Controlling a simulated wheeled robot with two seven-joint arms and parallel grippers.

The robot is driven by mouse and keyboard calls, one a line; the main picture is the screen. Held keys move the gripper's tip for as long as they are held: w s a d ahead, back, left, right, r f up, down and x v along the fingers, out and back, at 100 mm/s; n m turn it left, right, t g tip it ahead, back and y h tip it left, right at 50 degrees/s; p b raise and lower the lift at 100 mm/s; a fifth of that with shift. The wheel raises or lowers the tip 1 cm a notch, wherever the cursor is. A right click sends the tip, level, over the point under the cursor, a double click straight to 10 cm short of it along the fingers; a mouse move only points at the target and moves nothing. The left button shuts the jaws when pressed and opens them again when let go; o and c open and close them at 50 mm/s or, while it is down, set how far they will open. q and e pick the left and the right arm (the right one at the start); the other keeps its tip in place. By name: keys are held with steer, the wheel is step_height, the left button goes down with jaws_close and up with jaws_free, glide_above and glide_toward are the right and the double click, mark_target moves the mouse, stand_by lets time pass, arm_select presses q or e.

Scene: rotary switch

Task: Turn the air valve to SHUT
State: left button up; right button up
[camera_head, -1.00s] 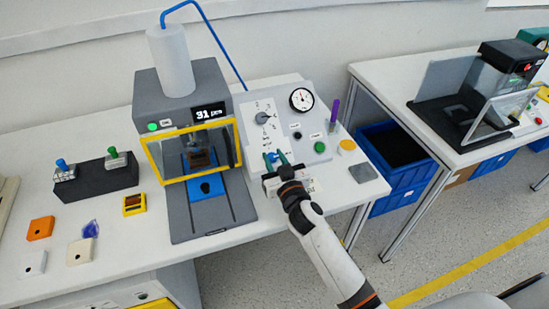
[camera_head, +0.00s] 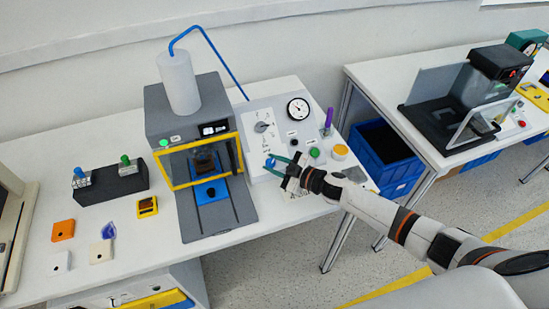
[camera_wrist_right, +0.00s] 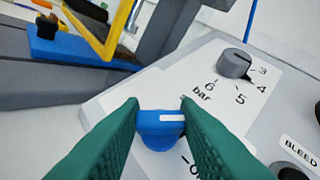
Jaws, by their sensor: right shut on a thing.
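The air valve is a blue knob (camera_wrist_right: 160,128) with a white mark on the sloped panel (camera_wrist_right: 110,95). In the right wrist view it sits between the green fingers of my right gripper (camera_wrist_right: 160,112), which is shut on it. The white mark lies nearly level across that picture. Below it part of a label shows; the fingers hide the rest, so I cannot read the valve's position. In the head view my right gripper (camera_head: 271,165) reaches the knob from the right. My left gripper is not in view.
A grey pressure knob (camera_wrist_right: 234,63) with a bar scale sits just above the valve. A gauge (camera_head: 298,107), a green button (camera_head: 315,153) and a yellow button (camera_head: 339,152) are on the panel. The press with its yellow frame (camera_head: 240,158) stands to the left.

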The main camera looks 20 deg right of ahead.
steer(key=n+g, duration=0.1)
steer(key=n+g+p, duration=0.1)
steer(key=n, duration=0.1)
steer(key=n+g+y+p, duration=0.1)
steer(key=n+g, duration=0.1)
steer(key=shift+w+d+r, duration=0.15)
steer(key=shift+w+r, duration=0.05)
steer(key=shift+r, duration=0.15)
steer(key=shift+f+n+g+p, duration=0.1)
steer(key=shift+n+g+p, duration=0.65)
steer(key=shift+n+g, duration=0.9)
steer(key=shift+n, duration=0.35)
steer(key=o, duration=1)
steer(key=shift+f, duration=0.1)
steer(key=b+v, duration=0.1)
steer(key=v, duration=1)
steer(key=shift+s+d+r, duration=0.15)
steer(key=shift+d+r, duration=0.1)
steer(key=shift+r, duration=0.05)
